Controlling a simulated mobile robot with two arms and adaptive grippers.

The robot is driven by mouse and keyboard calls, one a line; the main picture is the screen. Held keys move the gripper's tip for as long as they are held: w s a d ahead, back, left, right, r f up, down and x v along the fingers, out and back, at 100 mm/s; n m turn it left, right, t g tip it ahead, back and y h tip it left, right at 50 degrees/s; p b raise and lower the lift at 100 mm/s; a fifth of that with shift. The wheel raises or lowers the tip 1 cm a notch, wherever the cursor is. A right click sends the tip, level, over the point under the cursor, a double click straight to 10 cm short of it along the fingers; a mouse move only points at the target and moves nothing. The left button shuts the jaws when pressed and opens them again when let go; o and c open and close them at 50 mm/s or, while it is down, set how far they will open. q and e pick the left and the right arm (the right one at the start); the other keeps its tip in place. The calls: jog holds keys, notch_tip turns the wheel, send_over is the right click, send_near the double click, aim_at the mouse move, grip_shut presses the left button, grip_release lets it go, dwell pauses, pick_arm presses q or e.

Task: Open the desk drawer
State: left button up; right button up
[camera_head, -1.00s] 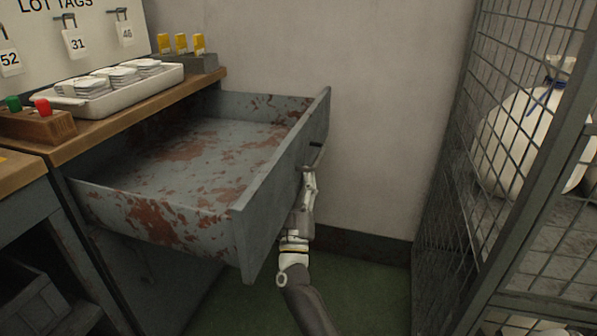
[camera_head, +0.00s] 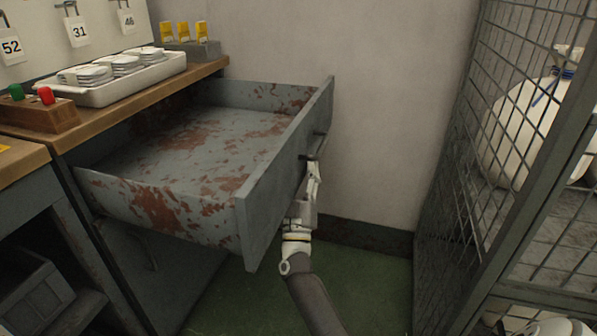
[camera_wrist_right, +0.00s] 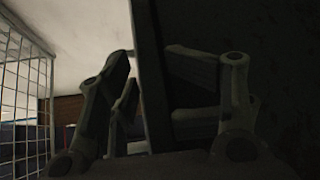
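The desk drawer (camera_head: 222,150), grey with rust-coloured patches, stands pulled far out of the desk, and its inside is bare. Its front panel (camera_head: 275,190) faces right and carries a dark bar handle (camera_head: 318,148). My right gripper (camera_head: 313,178) is at the handle, close to the panel's outer side. Its fingers look spread in the right wrist view (camera_wrist_right: 152,110), with a dark upright part between them. The view is too dark to tell whether they touch it. My left gripper is not in view.
On the desk top (camera_head: 110,118) stand a white tray (camera_head: 120,92) of stacked pieces, a wooden block (camera_head: 45,117) with green and red knobs, and a holder with yellow pieces (camera_head: 195,46). A wire-mesh cage (camera_head: 490,170) stands at right, with open green floor (camera_head: 240,302) between.

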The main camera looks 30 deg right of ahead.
aim_at(307, 141)
jog(key=r, duration=0.2)
jog(key=s+r+m+h, duration=0.1)
jog(key=r, duration=0.1)
jog(key=d+r+h, duration=0.1)
jog(key=r, duration=0.1)
jog(key=shift+s+r+m, duration=0.15)
jog(key=shift+s+m, duration=0.1)
jog(key=shift+m, duration=0.15)
jog(key=shift+c, duration=1.2)
jog(key=shift+n+y, duration=0.7)
jog(key=shift+n, duration=0.1)
jog(key=f, duration=0.1)
jog(key=w+f, duration=0.1)
jog(key=f, duration=0.3)
jog(key=shift+w+a, duration=0.15)
jog(key=shift+a, duration=0.1)
jog(key=shift+c, duration=0.6)
jog(key=shift+a, duration=0.1)
jog(key=shift+v, duration=1)
jog(key=shift+b+v, duration=0.35)
jog(key=shift+v, duration=1.65)
jog(key=shift+c, duration=1)
jog(key=w+v, duration=0.1)
jog(key=v, duration=0.6)
jog(key=shift+f+y+b, duration=0.3)
jog(key=shift+f+b, duration=0.15)
jog(key=shift+s+a, duration=0.1)
